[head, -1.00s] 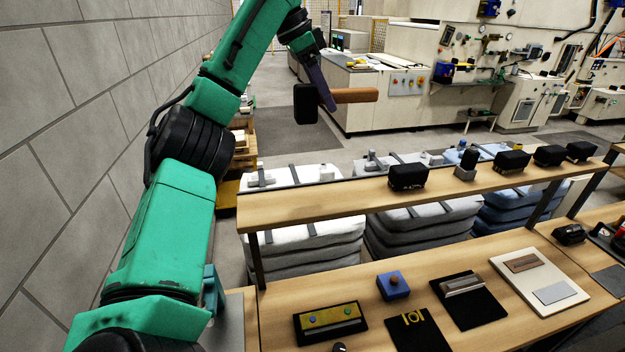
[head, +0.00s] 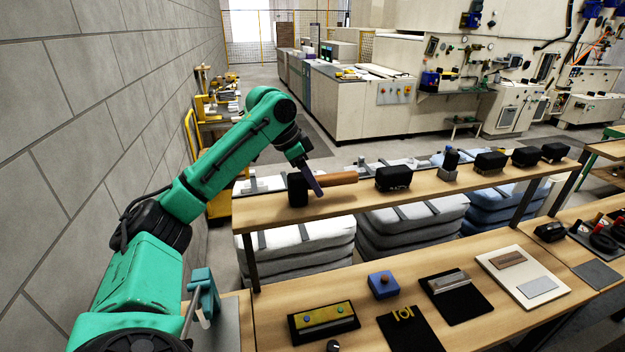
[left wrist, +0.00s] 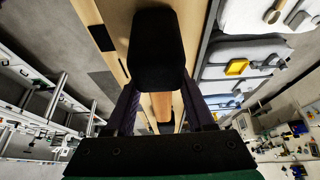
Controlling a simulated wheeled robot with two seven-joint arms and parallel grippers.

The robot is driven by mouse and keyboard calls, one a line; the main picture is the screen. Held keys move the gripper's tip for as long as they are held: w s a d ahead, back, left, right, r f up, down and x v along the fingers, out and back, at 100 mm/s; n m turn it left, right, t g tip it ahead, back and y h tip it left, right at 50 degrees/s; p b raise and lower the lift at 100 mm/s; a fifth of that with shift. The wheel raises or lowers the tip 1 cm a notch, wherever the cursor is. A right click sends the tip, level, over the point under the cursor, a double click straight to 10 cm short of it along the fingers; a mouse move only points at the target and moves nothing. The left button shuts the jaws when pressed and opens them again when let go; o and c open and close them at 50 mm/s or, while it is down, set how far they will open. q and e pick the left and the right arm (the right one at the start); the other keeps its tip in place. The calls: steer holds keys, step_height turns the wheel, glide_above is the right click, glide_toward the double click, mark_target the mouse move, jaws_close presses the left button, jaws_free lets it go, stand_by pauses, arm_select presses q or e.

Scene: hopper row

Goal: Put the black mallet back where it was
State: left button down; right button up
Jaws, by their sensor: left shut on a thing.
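The black mallet has a blocky black head (head: 298,190) and a brown wooden handle (head: 338,178). In the head view it is at the left end of the raised wooden shelf (head: 262,215), handle pointing right. I cannot tell whether the head touches the shelf. My left gripper (head: 312,182) is shut on the mallet, just right of its head. In the left wrist view the mallet head (left wrist: 157,50) is beyond the fingers and hides part of the shelf; the handle (left wrist: 162,106) shows between the fingers. My right gripper is not in view.
A black box-shaped thing (head: 393,178) stands on the shelf just right of the handle; several dark items continue rightward. Below is a bench with a blue block (head: 383,285), a yellow-and-black plate (head: 324,320) and a teal vise-like tool (head: 204,288). A grey block wall (head: 110,80) is left.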

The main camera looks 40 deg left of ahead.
arm_select(q)
steer(key=shift+w+a+f, duration=0.1)
steer(key=shift+w, duration=0.1)
steer(key=shift+c, duration=1.3)
jaws_free()
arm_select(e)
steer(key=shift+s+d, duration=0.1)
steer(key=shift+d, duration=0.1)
arm_select(q)
steer(key=shift+s, duration=0.1)
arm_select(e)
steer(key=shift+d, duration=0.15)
arm_select(q)
steer(key=shift+r, duration=0.4)
steer(key=v, duration=1)
steer(key=shift+s+a+r, duration=0.1)
steer(key=shift+r, duration=0.2)
steer(key=shift+s+a+r, duration=0.15)
steer(key=shift+s+r, duration=0.1)
steer(key=shift+w, duration=0.1)
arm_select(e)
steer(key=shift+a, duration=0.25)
